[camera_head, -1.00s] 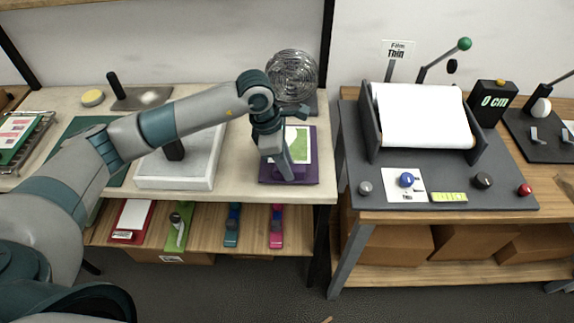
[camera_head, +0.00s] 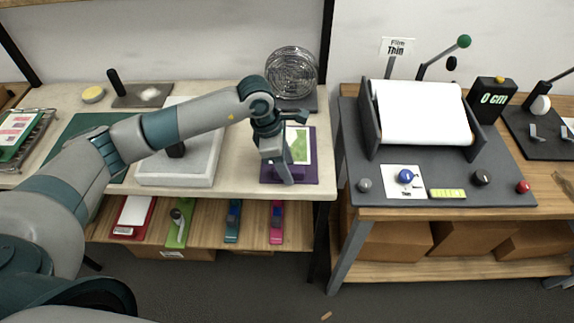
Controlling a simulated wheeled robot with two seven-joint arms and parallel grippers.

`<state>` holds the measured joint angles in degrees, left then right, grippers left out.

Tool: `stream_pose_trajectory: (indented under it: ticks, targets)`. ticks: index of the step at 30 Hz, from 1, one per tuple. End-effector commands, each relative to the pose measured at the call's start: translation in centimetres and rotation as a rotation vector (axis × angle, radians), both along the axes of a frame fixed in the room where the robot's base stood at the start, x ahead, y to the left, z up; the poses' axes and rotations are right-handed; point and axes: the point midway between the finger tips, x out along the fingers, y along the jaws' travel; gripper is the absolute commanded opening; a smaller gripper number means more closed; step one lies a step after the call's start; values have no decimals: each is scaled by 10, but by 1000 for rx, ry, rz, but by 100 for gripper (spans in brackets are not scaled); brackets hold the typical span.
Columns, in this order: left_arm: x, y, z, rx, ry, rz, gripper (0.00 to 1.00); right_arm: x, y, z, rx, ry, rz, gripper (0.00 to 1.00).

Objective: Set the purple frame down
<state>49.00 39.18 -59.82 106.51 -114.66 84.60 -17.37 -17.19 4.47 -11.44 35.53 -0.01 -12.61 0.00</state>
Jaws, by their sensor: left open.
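The purple frame (camera_head: 305,179) lies flat at the right end of the left table, with a green and white print (camera_head: 300,146) on it. My left gripper (camera_head: 286,178) points down over the frame's left part and hides some of it. Its jaws are open. I cannot tell whether a finger still touches the frame. My right gripper is not in view.
A wire-guarded fan (camera_head: 292,74) stands just behind the frame. A white block (camera_head: 204,172) is to the left. The left table's right edge is close by, then a gap, then the grey film machine (camera_head: 440,190). A shelf below holds red, green, blue and pink items.

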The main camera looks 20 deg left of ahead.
Motion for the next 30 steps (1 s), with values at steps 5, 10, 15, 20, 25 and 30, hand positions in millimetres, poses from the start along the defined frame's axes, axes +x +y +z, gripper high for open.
stream_pose_trajectory:
  ticks: [5, 10, 15, 20, 25, 30]
  targets:
    - [0, 0, 5, 0, 0, 0, 43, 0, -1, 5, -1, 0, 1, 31]
    - [0, 5, 18, 0, -3, 0, 43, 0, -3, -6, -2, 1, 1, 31]
    - [-2, 13, 45, 0, -5, 0, 43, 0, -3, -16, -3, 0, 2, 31]
    - [-4, 20, 74, 0, -5, 0, 43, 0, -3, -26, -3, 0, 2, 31]
    - [-6, 27, 99, 1, -3, 1, 43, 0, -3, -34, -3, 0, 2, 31]
    - [-8, 30, 114, 1, -1, 0, 43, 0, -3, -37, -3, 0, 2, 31]
